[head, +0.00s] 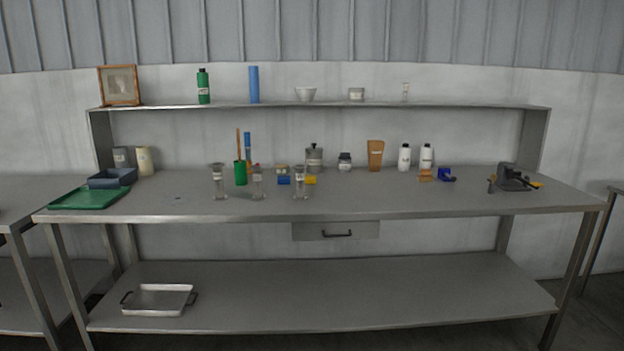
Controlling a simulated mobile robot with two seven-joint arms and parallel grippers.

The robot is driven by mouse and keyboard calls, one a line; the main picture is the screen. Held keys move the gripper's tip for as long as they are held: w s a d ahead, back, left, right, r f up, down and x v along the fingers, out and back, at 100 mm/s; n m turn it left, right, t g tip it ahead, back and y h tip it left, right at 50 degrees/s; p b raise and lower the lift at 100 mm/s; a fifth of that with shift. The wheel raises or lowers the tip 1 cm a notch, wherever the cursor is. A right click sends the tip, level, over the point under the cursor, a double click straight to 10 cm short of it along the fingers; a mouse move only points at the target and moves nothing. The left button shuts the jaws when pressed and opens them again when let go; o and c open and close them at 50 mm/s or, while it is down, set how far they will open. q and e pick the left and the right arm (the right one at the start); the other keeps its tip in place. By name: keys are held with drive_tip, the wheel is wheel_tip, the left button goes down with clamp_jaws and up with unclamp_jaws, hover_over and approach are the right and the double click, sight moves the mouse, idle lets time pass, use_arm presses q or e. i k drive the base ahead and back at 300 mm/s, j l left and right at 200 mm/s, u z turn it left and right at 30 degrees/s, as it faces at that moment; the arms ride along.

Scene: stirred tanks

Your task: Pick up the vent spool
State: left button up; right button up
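I cannot tell for sure which thing is the vent spool; the parts on the steel workbench (400,197) are small at this distance. A small dark blue rounded piece (446,174) lies at the right of the bench top, beside a small orange-brown block (425,175). A small dark upright piece (491,185) stands left of a dark grey device (513,178). Three clear glass vessels (218,182), (258,183), (300,183) stand near the front middle. Neither of my grippers is in view.
A green tray (88,198) and a blue-grey bin (112,179) are at the bench's left. Bottles and bowls stand on the raised shelf (450,106). A metal pan (158,300) sits on the lower shelf. The bench's front right is clear.

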sight(299, 181)
drive_tip(key=i+j, duration=0.2)
drive_tip(key=i, duration=0.2)
drive_tip(key=i+j, duration=0.2)
drive_tip(key=i, duration=0.2)
drive_tip(key=i+j+u, duration=0.1)
drive_tip(key=i, duration=0.35)
drive_tip(key=j, duration=0.1)
